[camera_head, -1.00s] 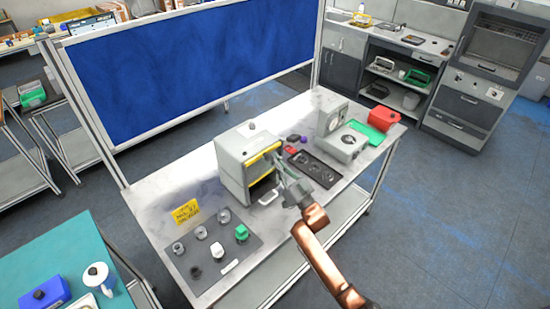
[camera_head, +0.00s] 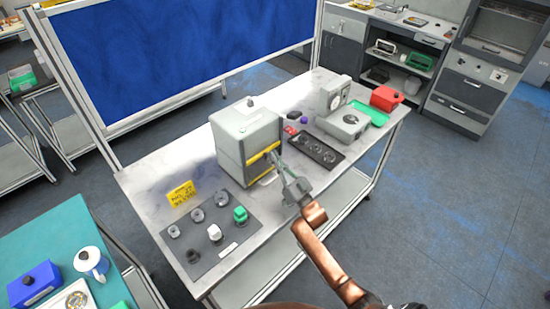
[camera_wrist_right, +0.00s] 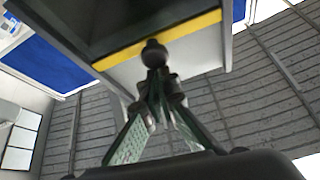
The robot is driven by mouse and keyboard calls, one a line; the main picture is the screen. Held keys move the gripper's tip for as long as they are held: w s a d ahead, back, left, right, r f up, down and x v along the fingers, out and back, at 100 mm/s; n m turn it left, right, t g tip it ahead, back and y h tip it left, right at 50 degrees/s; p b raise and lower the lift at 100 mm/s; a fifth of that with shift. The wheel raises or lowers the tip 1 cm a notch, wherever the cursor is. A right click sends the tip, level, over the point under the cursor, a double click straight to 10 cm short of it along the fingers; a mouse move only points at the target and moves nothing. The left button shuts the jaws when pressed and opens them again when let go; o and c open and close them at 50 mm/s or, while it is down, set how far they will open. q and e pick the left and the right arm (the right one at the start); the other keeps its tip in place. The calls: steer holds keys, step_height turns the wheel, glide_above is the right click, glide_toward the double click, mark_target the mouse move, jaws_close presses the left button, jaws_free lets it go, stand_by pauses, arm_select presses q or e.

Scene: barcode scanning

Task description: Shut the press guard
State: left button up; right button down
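The press (camera_head: 232,124) is a light grey box on the white bench in the head view. Its guard (camera_head: 264,159) has a yellow strip along its edge and sits partway down the press's front, with an opening below it. My right gripper (camera_head: 275,158) is at that edge from the front. In the right wrist view, the fingertips (camera_wrist_right: 158,83) come together at a dark round knob (camera_wrist_right: 154,52) just below the yellow strip (camera_wrist_right: 165,38), and they look shut on it. The fingers partly hide the knob's stem. My left gripper is not in view.
A grey panel (camera_head: 200,262) with several knobs and a yellow sign (camera_head: 181,194) lie left of the press. Right of it are a black tray (camera_head: 330,158), a grey device (camera_head: 342,126), a green tray (camera_head: 376,116) and a red box (camera_head: 385,98). A blue board stands behind.

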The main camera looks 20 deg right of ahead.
step_height(320, 180, up, 4)
steer(key=p, duration=0.4)
steer(key=b+v, duration=0.2)
steer(key=v, duration=0.8)
steer(key=shift+s+d, duration=0.25)
steer(key=shift+d, duration=0.25)
